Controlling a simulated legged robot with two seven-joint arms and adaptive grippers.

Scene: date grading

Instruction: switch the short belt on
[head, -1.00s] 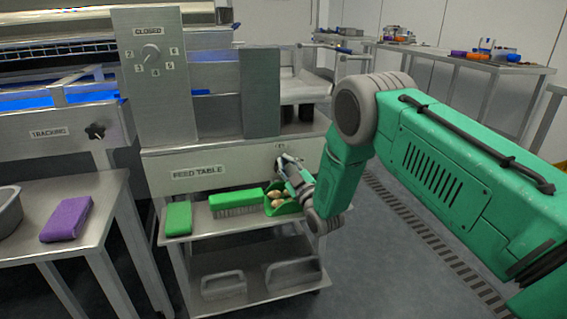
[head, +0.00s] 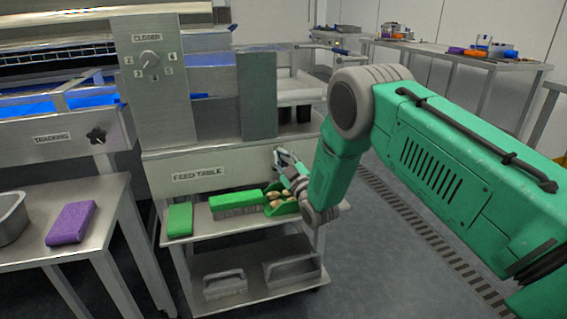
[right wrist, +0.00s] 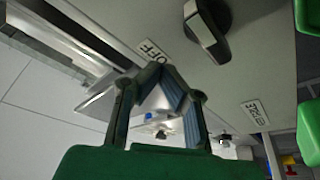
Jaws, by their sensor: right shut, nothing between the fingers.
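The panel marked FEED TABLE (head: 225,178) fronts the machine in the head view. A dark rotary switch knob (right wrist: 208,30) sits on a grey panel in the right wrist view, with an OFF label (right wrist: 153,52) beside it and a second label (right wrist: 255,113) that I cannot read surely. My right gripper (head: 280,155) is at the right end of the feed table panel and hides the knob there. In the right wrist view the gripper (right wrist: 172,78) is shut and empty, its tips near the OFF label and apart from the knob in the picture. My left gripper is not in view.
Below the panel, a cart shelf (head: 193,240) holds a green block (head: 180,219), a green brush (head: 236,203) and a green scoop (head: 288,208) with dates. A purple block (head: 71,223) lies on the left table. Another dial (head: 150,60) and a TRACKING knob (head: 97,135) are further left.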

